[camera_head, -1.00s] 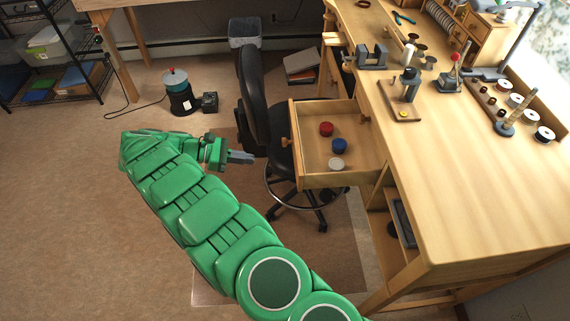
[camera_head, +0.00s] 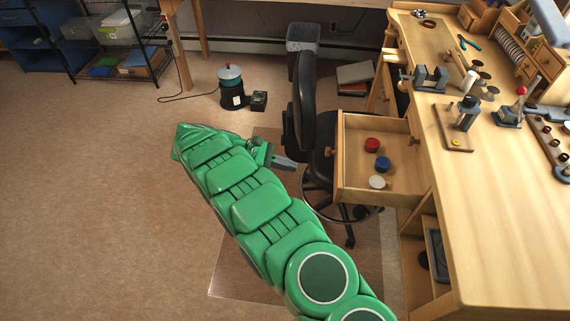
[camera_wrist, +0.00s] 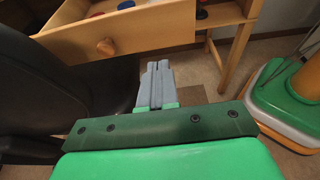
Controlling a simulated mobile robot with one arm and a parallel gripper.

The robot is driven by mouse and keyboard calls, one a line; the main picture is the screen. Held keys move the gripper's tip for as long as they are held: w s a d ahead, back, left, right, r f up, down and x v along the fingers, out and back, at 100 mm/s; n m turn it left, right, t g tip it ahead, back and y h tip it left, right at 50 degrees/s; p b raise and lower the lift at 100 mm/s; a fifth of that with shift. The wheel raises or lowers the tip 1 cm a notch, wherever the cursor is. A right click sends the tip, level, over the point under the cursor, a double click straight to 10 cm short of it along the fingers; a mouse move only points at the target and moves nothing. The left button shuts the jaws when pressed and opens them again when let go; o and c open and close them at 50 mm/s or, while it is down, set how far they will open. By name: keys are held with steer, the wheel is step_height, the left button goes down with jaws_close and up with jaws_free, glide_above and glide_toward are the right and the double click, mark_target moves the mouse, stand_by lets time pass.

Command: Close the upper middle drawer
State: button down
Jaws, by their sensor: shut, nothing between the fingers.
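The open wooden drawer (camera_head: 352,190) sticks out from the workbench to the left in the head view. A red, a blue and a white round container lie inside it. Its front panel and round knob (camera_wrist: 106,46) show in the wrist view, at upper left. My gripper (camera_head: 296,166) is shut and empty, left of the drawer front and apart from it. In the wrist view its grey fingers (camera_wrist: 158,72) point towards the area below and right of the knob. Part of the drawer's inside is hidden by its front panel in the wrist view.
A black chair (camera_head: 303,110) stands beside the drawer, close to my gripper, and fills the left of the wrist view. The workbench (camera_head: 500,200) carries tools. A black pot-like device (camera_head: 231,90) stands on the floor at the back. The floor at left is free.

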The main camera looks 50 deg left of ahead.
steer(key=shift+w+d+f, duration=0.1)
steer(key=shift+w+d, duration=0.15)
steer(key=shift+d, duration=0.05)
steer(key=r+x, duration=0.1)
steer(key=x, duration=1)
steer(key=shift+d, duration=0.25)
steer(key=shift+w+r, duration=0.1)
steer(key=shift+w, duration=0.15)
